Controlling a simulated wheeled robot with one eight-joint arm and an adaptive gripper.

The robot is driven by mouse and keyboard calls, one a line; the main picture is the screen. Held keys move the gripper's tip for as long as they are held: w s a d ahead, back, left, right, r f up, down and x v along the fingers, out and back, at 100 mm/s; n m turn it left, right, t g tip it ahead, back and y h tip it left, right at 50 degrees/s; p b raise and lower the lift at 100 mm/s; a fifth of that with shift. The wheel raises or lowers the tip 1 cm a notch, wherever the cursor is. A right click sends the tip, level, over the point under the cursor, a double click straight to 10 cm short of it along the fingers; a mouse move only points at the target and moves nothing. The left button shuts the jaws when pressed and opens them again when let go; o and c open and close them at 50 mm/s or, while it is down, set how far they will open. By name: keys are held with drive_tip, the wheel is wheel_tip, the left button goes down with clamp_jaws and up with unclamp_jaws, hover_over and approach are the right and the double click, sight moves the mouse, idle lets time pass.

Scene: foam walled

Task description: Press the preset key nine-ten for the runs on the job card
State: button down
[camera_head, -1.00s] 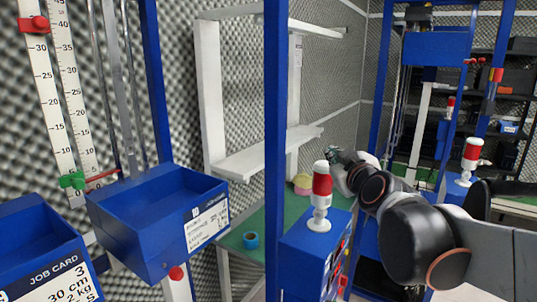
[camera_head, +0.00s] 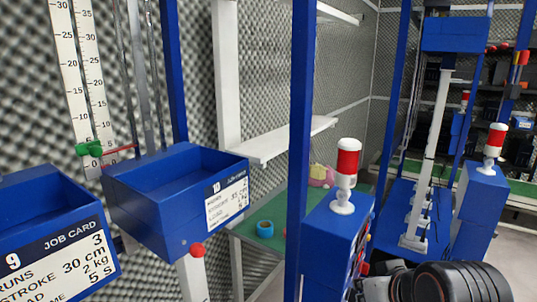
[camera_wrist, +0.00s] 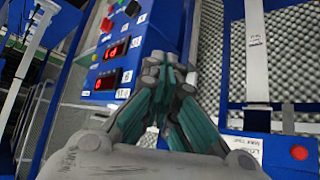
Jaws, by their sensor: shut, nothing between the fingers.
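The job card (camera_head: 62,265) is on the front of the blue bin numbered 9 at lower left; it shows runs 3, 30 cm, 2 kg and 5 s. In the wrist view, a blue control box (camera_wrist: 165,25) has a face with two red-lit displays, an upper one (camera_wrist: 117,48) and a lower one (camera_wrist: 107,79), and several keys. I cannot make out which key is nine-ten. My gripper (camera_wrist: 166,62) is shut and empty, in front of the box's edge, right of the displays; contact cannot be told. The head view shows my arm at lower right, but not my fingertips.
A red-and-white beacon (camera_head: 345,175) stands on the control box. A blue bin numbered 10 (camera_head: 180,215) and a blue post (camera_head: 300,150) are to its left. Another blue stand with a beacon (camera_head: 494,147) is at right. A red button (camera_wrist: 299,153) shows at the wrist view's lower right.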

drive_tip(key=s+d+f+m+g, duration=0.1)
drive_tip(key=s+f, duration=0.3)
drive_tip(key=shift+f+h+b, duration=0.2)
drive_tip(key=shift+h+b, duration=0.15)
drive_tip(key=shift+h, duration=0.05)
drive_tip(key=shift+d, duration=0.1)
idle(1.2)
